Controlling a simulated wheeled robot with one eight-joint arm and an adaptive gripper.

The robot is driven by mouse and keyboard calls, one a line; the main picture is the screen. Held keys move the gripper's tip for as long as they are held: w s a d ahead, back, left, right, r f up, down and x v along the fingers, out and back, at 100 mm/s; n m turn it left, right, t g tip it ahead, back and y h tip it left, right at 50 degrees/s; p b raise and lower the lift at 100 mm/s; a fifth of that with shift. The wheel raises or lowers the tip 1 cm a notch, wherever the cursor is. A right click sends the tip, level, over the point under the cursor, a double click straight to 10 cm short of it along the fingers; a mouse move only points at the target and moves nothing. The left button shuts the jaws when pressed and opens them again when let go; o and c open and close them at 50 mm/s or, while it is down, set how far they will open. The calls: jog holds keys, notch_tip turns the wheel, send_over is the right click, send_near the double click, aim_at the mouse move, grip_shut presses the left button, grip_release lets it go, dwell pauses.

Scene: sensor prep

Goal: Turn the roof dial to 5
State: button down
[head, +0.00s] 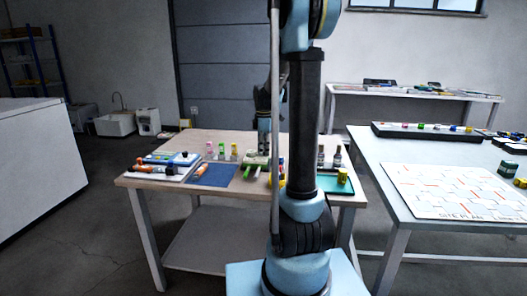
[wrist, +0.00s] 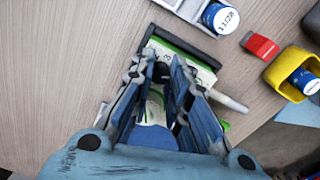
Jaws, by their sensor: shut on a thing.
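In the wrist view a pale box with dark green edges (wrist: 190,53) lies on the wooden table, with printed marks on its top face. A black knob (wrist: 162,72), which looks like the roof dial, shows between my fingers. My gripper (wrist: 162,67) is shut on the dial from above. The fingers hide most of the dial and much of the face, so I cannot read its setting. In the head view my gripper (head: 264,148) is low over the table, partly behind my arm, and the box (head: 253,160) shows beside it.
On the wooden table (head: 180,145) are a blue mat (head: 214,176), several small bottles and a green tray (head: 334,185). The wrist view shows a red block (wrist: 260,46) and a yellow holder (wrist: 291,70) at right. A white table with a plan board (head: 455,190) stands at right.

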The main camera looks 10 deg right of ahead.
jog(key=m, duration=0.4)
jog(key=shift+m, duration=0.4)
jog(key=c, duration=1.5)
grip_release()
jog(key=shift+r, duration=0.15)
notch_tip(320, 180, up, 12)
jog(key=shift+a+f, duration=0.1)
jog(key=shift+f, duration=0.1)
